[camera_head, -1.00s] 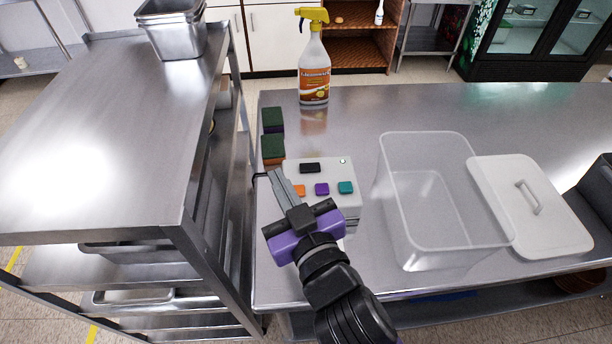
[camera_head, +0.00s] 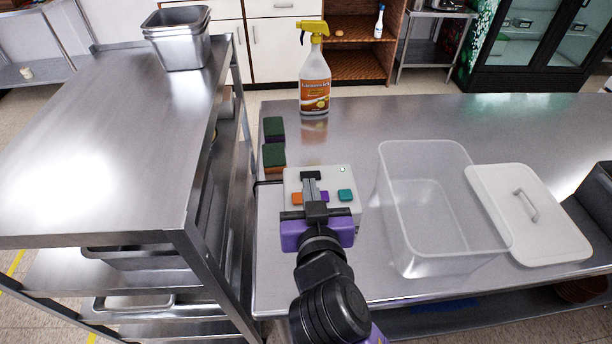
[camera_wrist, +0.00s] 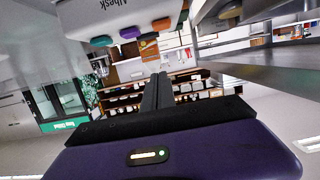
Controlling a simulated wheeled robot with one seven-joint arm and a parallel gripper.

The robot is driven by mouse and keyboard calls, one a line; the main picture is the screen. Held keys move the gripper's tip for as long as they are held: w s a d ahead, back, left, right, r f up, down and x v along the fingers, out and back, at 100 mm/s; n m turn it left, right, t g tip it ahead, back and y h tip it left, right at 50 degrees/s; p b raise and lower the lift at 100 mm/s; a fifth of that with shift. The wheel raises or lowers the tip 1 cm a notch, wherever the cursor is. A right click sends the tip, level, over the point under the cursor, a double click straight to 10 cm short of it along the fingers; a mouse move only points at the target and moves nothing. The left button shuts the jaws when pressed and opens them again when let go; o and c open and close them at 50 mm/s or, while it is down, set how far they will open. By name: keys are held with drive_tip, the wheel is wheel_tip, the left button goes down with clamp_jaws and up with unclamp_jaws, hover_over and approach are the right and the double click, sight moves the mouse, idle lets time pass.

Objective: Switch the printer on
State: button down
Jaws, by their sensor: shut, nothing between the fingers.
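The printer (camera_head: 347,208) is a pale box on the steel table, with a black button (camera_head: 318,174) at the back of its top. In front of it are an orange button (camera_head: 297,198), a purple button (camera_head: 325,196) and a teal button (camera_head: 345,195). A small round light (camera_head: 342,169) sits at the back right corner. My gripper (camera_head: 310,175) is shut and empty over the printer, its tips by the black button and partly hiding it. Contact cannot be told. The wrist view shows the printer (camera_wrist: 85,20) upside down above my fingers (camera_wrist: 158,85).
Two sponges (camera_head: 273,143) lie behind the printer's left side. A spray bottle (camera_head: 314,85) stands farther back. A clear bin (camera_head: 430,240) and its lid (camera_head: 530,215) are to the right. A steel rack (camera_head: 110,150) stands close on the left.

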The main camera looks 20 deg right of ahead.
drive_tip(key=p, duration=0.2)
hover_over(306, 176)
drive_tip(key=s, duration=0.2)
drive_tip(key=shift+w+a+f, duration=0.1)
drive_tip(key=shift+a+f, duration=0.1)
drive_tip(key=shift+f, duration=0.3)
drive_tip(key=shift+a+f, duration=0.2)
drive_tip(key=shift+f, duration=0.3)
drive_tip(key=f, duration=0.3)
drive_tip(key=shift+s+f, duration=0.2)
drive_tip(key=shift+f, duration=0.4)
drive_tip(key=shift+a+f, duration=0.1)
drive_tip(key=shift+f, duration=0.05)
